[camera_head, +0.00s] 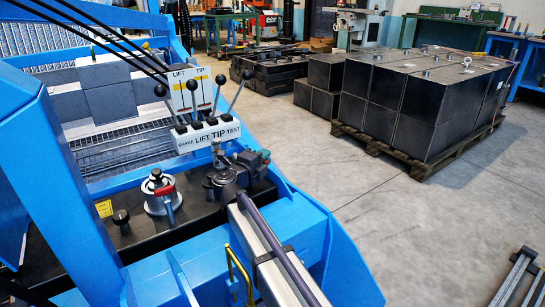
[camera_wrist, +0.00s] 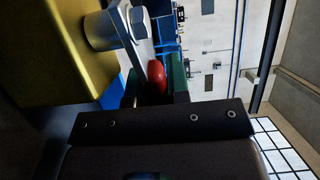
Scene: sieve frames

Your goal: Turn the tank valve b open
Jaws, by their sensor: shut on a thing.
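In the wrist view, the valve has a gold body (camera_wrist: 60,45), a bolt and a flat grey lever (camera_wrist: 141,48) ending in a red grip (camera_wrist: 157,76). My gripper (camera_wrist: 157,84) is shut on the red grip, which sits between its two dark green fingers. In the head view, my gripper (camera_head: 222,161) is over the dark deck, just in front of the lever panel. The valve it holds is mostly hidden there, and no label on it can be read.
The lever panel (camera_head: 208,136), marked SHAKE, LIFT, TIP and TEST, carries several black-knobbed levers close behind my gripper. A white and red fitting (camera_head: 160,190) stands to the left. Blue framing (camera_head: 35,140) borders the deck. Dark blocks (camera_head: 415,105) on a pallet stand farther right.

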